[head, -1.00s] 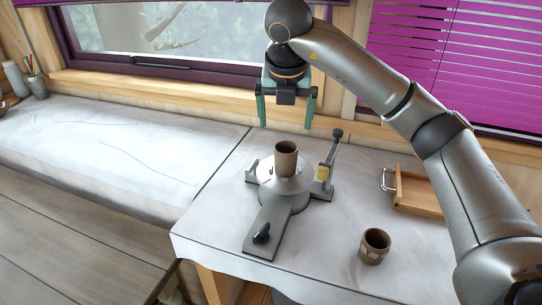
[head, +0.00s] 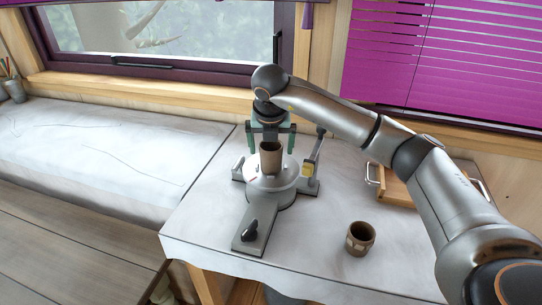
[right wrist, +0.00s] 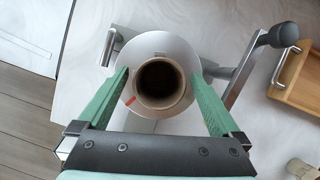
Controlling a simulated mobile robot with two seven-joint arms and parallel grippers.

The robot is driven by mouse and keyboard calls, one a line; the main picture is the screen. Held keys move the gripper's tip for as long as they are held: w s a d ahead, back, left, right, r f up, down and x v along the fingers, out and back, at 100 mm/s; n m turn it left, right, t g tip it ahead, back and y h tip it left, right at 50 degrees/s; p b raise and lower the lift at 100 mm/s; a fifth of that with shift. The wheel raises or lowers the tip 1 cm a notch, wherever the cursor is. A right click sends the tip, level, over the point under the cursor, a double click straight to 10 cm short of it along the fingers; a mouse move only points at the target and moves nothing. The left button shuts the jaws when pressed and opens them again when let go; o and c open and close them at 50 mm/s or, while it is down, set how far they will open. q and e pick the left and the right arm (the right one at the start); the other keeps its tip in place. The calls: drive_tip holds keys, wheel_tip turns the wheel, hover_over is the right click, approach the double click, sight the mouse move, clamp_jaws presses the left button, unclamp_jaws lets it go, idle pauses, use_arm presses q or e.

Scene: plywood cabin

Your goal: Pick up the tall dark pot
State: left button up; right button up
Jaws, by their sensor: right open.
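The tall dark pot (head: 271,160) is brown and stands upright on the round light disc (head: 258,188) of a grey wheel-like device on the table. In the right wrist view I look down into its dark mouth (right wrist: 160,84). My right gripper (head: 271,149) points down just above and behind the pot. Its green fingers are open, and in the right wrist view they lie one on each side of the pot (right wrist: 160,101), with gaps between. My left gripper is not in view.
A shorter brown pot (head: 360,239) with lighter patches stands front right on the table. A wooden tray (head: 397,190) with metal handles is at the right. An upright post (head: 318,150) rises close right of the gripper. The cloth surface (head: 100,150) at left is mostly clear.

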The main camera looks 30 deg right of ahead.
drive_tip(key=shift+f, duration=0.1)
drive_tip(key=c, duration=1.5)
clamp_jaws()
drive_tip(key=shift+r, duration=0.2)
